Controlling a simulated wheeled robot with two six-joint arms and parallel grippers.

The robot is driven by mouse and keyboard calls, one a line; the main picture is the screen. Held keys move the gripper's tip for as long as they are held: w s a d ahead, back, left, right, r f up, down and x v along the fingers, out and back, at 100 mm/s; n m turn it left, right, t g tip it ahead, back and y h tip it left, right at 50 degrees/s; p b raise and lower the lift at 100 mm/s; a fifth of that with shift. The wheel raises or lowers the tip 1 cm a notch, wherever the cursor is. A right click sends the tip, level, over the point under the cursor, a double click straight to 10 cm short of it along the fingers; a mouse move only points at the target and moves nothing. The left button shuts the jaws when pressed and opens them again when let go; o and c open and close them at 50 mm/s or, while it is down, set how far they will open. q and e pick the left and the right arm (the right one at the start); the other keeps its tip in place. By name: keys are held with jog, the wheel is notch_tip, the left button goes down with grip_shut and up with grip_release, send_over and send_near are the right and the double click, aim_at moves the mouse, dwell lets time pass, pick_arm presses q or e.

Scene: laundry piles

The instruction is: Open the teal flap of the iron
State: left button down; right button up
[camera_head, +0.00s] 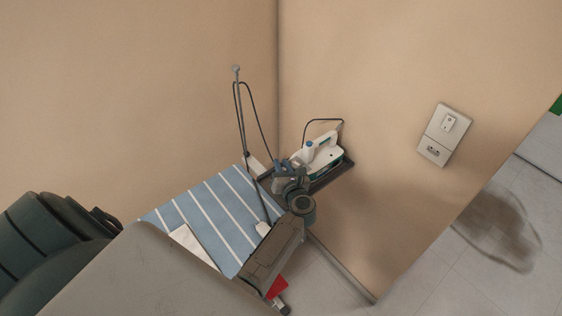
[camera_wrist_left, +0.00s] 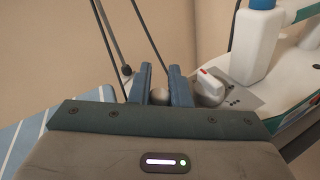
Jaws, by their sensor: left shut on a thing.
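The iron (camera_head: 320,158) is white with teal trim and a blue button. It sits on a dark rest at the far end of the ironing board, near the wall corner. It also shows at the right of the left wrist view (camera_wrist_left: 258,45). My left gripper (camera_head: 281,165) is at the iron's near left end. In the left wrist view its two blue-grey fingers (camera_wrist_left: 160,82) stand close together around a small pale rounded part (camera_wrist_left: 158,96). I cannot tell whether that part belongs to the flap. The flap itself is not clearly visible. My right gripper is out of view.
The blue-and-white striped ironing board (camera_head: 212,203) lies below my left arm, with a white item (camera_head: 190,243) on it. A thin cord pole (camera_head: 240,115) stands behind the gripper. The dark iron rest (camera_head: 333,180) is close to the wall. A wall outlet (camera_head: 445,133) is at right.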

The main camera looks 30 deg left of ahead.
pick_arm(q)
jog(key=shift+w+d+r+m+g+p, duration=0.1)
jog(key=shift+w+r+m+g+p, duration=0.25)
jog(key=shift+m+p, duration=0.5)
jog(key=shift+f+m+g+p, duration=0.2)
jog(key=shift+m+g+p, duration=0.15)
jog(key=shift+m+p, duration=0.15)
jog(key=c, duration=1.4)
grip_release()
jog(key=shift+f, duration=0.15)
